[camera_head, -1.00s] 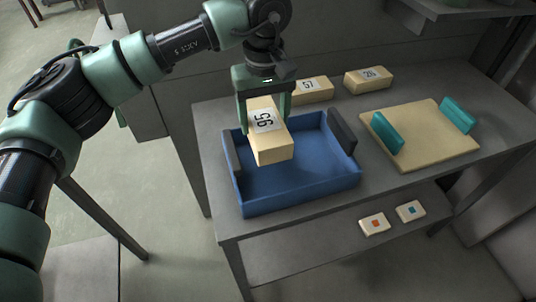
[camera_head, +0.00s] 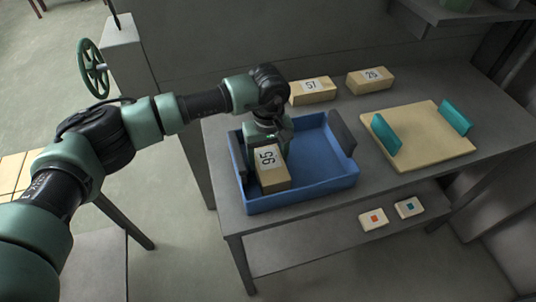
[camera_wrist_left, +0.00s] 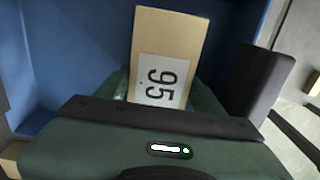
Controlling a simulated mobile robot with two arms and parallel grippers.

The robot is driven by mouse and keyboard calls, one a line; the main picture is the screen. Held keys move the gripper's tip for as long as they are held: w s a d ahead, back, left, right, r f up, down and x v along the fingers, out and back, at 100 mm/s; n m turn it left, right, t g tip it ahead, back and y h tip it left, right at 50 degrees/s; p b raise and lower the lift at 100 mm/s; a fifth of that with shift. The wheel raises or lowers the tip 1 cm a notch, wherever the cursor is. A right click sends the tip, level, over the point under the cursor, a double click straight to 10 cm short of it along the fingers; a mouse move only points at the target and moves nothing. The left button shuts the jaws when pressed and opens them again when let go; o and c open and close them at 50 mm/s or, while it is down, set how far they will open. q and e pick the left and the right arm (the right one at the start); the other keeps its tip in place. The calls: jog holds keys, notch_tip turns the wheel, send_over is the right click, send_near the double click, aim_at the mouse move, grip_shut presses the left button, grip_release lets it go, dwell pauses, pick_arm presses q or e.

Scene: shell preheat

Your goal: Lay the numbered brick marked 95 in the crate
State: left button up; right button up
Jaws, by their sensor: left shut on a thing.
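The brick marked 95 (camera_head: 273,181) is tan with a white label and sits low inside the blue crate (camera_head: 325,180), toward its left side. I cannot tell whether it touches the crate floor. My left gripper (camera_head: 266,150) is shut on the brick's far end, reaching down into the crate. In the left wrist view the brick (camera_wrist_left: 172,35) sticks out from between the fingers, with the blue crate (camera_wrist_left: 60,60) around it. My right gripper is not in view.
Bricks marked 57 (camera_head: 313,91) and 26 (camera_head: 371,79) stand at the table's back. A tan board (camera_head: 433,135) with teal handles lies at the right. Two small marked tiles (camera_head: 373,218) (camera_head: 409,207) lie on the lower shelf. The crate's right half is empty.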

aim_at(268, 158)
pick_arm(q)
jog(key=shift+f, duration=0.1)
jog(key=o, duration=1.5)
jog(key=shift+r, duration=0.5)
notch_tip(268, 158, up, 11)
jog(key=b, duration=0.3)
jog(key=shift+r+b, duration=0.15)
jog(key=shift+b, duration=0.25)
